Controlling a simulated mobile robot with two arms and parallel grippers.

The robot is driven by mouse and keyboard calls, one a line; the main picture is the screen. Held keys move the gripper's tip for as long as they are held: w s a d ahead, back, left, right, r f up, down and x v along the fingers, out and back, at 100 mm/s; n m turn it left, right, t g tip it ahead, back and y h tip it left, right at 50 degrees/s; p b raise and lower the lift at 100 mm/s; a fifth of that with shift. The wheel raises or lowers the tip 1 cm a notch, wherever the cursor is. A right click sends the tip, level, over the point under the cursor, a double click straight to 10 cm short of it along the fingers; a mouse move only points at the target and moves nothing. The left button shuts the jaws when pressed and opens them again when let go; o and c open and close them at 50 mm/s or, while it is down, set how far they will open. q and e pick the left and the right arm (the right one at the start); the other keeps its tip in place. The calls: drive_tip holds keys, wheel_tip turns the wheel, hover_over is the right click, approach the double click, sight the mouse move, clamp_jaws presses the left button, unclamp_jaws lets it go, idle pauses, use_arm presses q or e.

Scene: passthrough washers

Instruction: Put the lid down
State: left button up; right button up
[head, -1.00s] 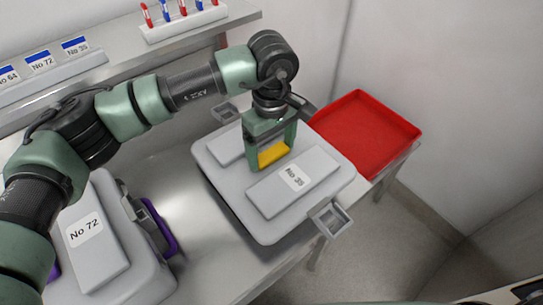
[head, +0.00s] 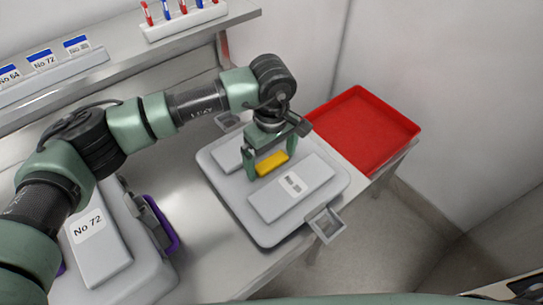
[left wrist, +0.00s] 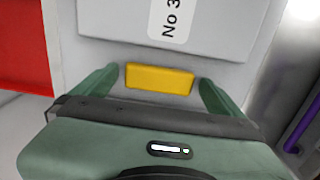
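The grey lid (head: 237,187) lies flat on the right part of the metal table in the head view; what is directly under it is hidden. It has raised panels, one with a label, and a yellow handle (head: 272,163) in the middle. My left gripper (head: 272,160) is over the lid, its fingers on either side of the handle. In the left wrist view the fingers stand wide apart, with clear gaps on both sides of the yellow handle (left wrist: 160,79). My right gripper is out of view.
A red tray (head: 365,130) stands just behind and right of the lid. A grey box labelled No 72 (head: 95,245) with purple parts stands at left. A shelf (head: 125,45) with labels and a tube rack (head: 183,20) runs along the back. Bare table shows between box and lid.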

sight(272, 162)
use_arm(q)
drive_tip(key=shift+r, duration=0.2)
wheel_tip(272, 162, up, 12)
drive_tip(key=b, duration=0.2)
drive_tip(key=shift+b, duration=0.35)
drive_tip(key=shift+f, duration=0.15)
